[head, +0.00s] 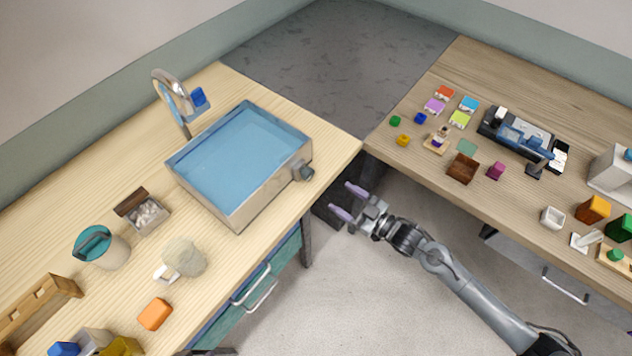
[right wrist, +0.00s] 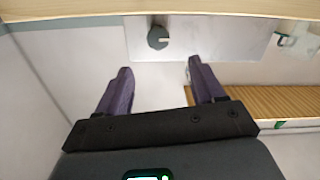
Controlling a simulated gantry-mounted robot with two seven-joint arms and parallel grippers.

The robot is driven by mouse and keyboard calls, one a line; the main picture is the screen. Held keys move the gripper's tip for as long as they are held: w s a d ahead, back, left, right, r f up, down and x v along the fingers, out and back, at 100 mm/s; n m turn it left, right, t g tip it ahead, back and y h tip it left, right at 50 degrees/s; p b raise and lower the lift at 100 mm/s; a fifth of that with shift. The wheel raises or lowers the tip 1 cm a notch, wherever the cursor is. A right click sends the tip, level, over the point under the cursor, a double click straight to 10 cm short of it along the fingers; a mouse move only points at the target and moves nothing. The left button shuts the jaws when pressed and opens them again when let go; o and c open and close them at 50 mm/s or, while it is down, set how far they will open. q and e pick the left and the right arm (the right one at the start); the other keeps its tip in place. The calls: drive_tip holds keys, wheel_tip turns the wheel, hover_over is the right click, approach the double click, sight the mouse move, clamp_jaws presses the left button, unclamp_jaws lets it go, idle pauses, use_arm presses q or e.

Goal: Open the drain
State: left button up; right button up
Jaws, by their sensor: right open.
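A metal basin (head: 262,190) filled with blue water sits on the light wooden counter. A dark round drain knob (head: 304,172) sticks out of its right-hand side wall. My right gripper (head: 342,199) is open and empty, off the counter's edge, to the right of and nearer the camera than the knob. In the right wrist view, the drain knob (right wrist: 157,38) shows beyond the gap between the two purple fingers (right wrist: 158,72), apart from them. It has a light notch or mark on its face. My left gripper is not in view.
A faucet (head: 172,95) stands behind the basin. A box of pebbles (head: 146,213), a lidded pot (head: 105,250) and an orange block (head: 155,314) are on the same counter. A second table (head: 520,215) with many small objects stands at right.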

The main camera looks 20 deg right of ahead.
sight(311, 176)
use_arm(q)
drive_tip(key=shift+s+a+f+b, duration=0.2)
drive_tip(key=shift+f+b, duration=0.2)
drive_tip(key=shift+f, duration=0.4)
use_arm(e)
drive_tip(key=x, duration=1.1)
drive_tip(key=shift+w, duration=0.25)
drive_tip(key=c, duration=1.1)
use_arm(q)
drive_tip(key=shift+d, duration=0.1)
use_arm(e)
drive_tip(key=shift+o, duration=0.2)
